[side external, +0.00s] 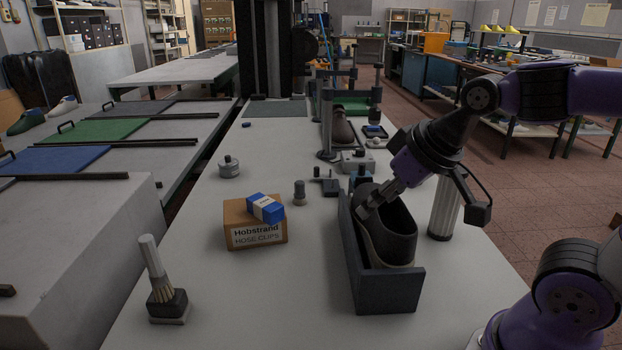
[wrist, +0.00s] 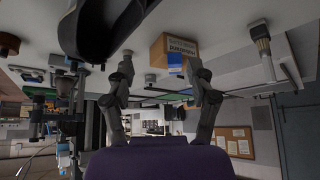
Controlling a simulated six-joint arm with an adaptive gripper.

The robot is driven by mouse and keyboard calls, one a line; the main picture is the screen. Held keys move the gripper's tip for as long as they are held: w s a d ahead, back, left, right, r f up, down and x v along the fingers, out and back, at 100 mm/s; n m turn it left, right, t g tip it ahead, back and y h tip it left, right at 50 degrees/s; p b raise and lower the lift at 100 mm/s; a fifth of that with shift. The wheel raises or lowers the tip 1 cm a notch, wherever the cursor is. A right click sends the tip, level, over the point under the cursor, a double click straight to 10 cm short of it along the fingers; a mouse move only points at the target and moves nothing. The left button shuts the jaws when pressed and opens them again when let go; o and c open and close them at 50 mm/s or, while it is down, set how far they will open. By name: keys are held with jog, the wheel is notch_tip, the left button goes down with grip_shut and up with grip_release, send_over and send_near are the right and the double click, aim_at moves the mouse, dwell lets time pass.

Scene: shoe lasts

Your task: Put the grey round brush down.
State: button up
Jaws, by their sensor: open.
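A brush with a pale grey round handle (side external: 149,256) stands bristles down in a small dark block at the front left of the table, handle tilted slightly left. The same brush shows at the upper right of the wrist view (wrist: 261,38). My gripper (side external: 368,208) is at the dark shoe (side external: 388,238), far to the right of the brush. In the wrist view its two fingers (wrist: 162,82) are spread apart with nothing between them. In the side view the fingertips overlap the shoe opening; I cannot tell whether they touch it.
A cardboard box (side external: 256,231) with a blue and white packet (side external: 265,208) on top stands between brush and tray. A grey knob-like piece (side external: 299,193) and a round metal tin (side external: 229,167) stand behind. The front middle is clear.

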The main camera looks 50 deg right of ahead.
jog(key=w+d+m+t+h, duration=0.1)
jog(key=w+d+m+t, duration=0.15)
jog(key=w, duration=0.65)
jog(key=m+t+h, duration=0.1)
jog(key=t+h, duration=0.3)
send_over(301, 185)
jog(key=s+a, duration=0.2)
jog(key=s, duration=0.3)
notch_tip(301, 185, down, 6)
notch_tip(301, 185, down, 6)
jog(key=shift+f, duration=0.1)
jog(key=shift+f+x, duration=0.2)
jog(key=shift+x, duration=1.1)
jog(key=shift+f+x, duration=0.15)
jog(key=shift+x, duration=1.1)
jog(key=shift+s+g, duration=0.1)
jog(key=shift+g, duration=0.15)
grip_shut()
